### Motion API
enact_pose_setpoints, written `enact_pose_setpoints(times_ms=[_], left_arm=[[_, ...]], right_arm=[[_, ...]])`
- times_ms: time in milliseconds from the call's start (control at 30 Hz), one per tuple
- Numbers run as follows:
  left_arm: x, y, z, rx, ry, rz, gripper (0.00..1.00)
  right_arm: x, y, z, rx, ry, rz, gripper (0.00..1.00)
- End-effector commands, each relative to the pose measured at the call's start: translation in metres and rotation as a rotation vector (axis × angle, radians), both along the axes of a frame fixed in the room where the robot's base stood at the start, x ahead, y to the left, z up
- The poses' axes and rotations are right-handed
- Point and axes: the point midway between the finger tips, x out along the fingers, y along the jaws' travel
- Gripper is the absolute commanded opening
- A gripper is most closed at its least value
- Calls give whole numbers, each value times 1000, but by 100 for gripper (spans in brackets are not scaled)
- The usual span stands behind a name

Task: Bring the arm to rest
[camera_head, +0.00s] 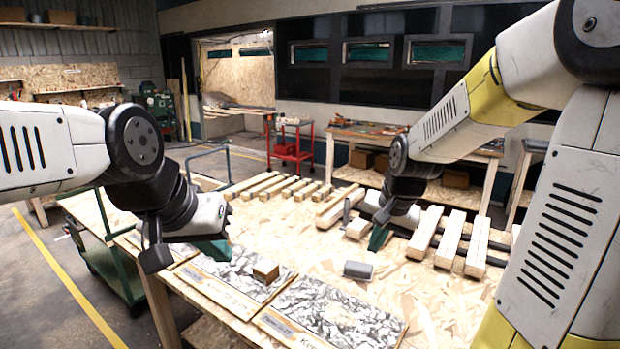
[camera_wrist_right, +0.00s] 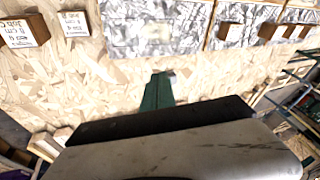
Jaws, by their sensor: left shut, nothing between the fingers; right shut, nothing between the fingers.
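My left arm comes in from the left. Its gripper (camera_head: 214,250) is shut and empty, with green fingers held over the near left of the wooden bench (camera_head: 440,300). My right arm reaches over the bench from the right. Its gripper (camera_head: 378,238) is shut and empty, with green fingers pointing down near the middle of the bench. The right fingers also show in the right wrist view (camera_wrist_right: 157,92), with bare board around them.
Grey-patterned panels (camera_head: 345,318) lie along the bench's near edge, one bearing a small wooden block (camera_head: 265,271). A grey cylinder (camera_head: 358,270) lies near my right gripper. Wooden bars (camera_head: 450,238) lie behind and to the right. A red cart (camera_head: 290,145) stands beyond.

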Motion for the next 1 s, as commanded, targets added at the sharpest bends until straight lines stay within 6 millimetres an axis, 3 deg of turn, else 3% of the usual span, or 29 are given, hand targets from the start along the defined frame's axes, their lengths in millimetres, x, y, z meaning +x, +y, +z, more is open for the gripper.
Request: enact_pose_setpoints(times_ms=[33, 200, 400, 500, 667, 1000], left_arm=[[0, 0, 0, 0, 0, 0, 0], [0, 0, 0, 0, 0, 0, 0], [0, 0, 0, 0, 0, 0, 0], [0, 0, 0, 0, 0, 0, 0], [0, 0, 0, 0, 0, 0, 0], [0, 0, 0, 0, 0, 0, 0]], right_arm=[[-17, 0, 19, 11, -33, 35, 0], [-74, 3, 64, -1, -124, 178, 0], [-133, 7, 90, -66, -216, 313, 0], [-150, 8, 94, -96, -241, 353, 0], [-162, 9, 95, -120, -255, 382, 0], [-162, 9, 96, -120, -255, 383, 0]])
